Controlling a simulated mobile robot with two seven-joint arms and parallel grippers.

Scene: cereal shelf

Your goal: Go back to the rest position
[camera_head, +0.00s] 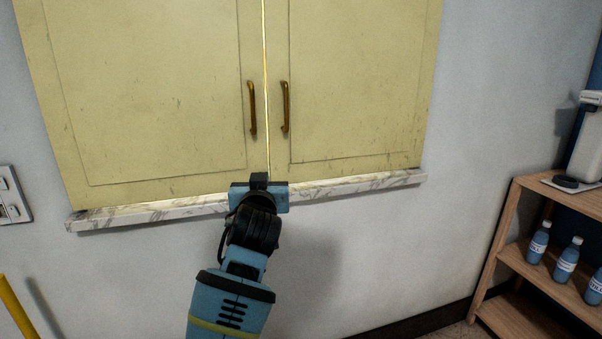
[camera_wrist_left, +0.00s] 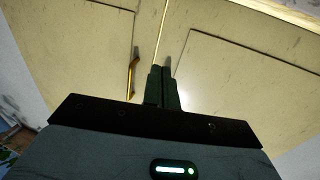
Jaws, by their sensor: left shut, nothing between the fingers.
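A pale yellow two-door cabinet (camera_head: 150,90) hangs on the wall, its doors closed except for a thin bright gap between them. Its left handle (camera_head: 252,108) and right handle (camera_head: 285,106) are brass bars. My left gripper (camera_head: 259,180) is in front of the cabinet's lower edge, near the gap and below the handles. In the left wrist view its fingers (camera_wrist_left: 161,86) are together and empty, pointing at the doors, and one handle (camera_wrist_left: 132,76) shows beside them. Whether the fingers touch the doors cannot be told. My right gripper is not in view.
A marble ledge (camera_head: 150,212) runs under the cabinet. A wooden shelf (camera_head: 497,232) with blue bottles (camera_head: 567,258) and a white appliance (camera_head: 589,140) stands at the right. A yellow bar (camera_head: 16,308) is at the lower left. The wall right of my arm is clear.

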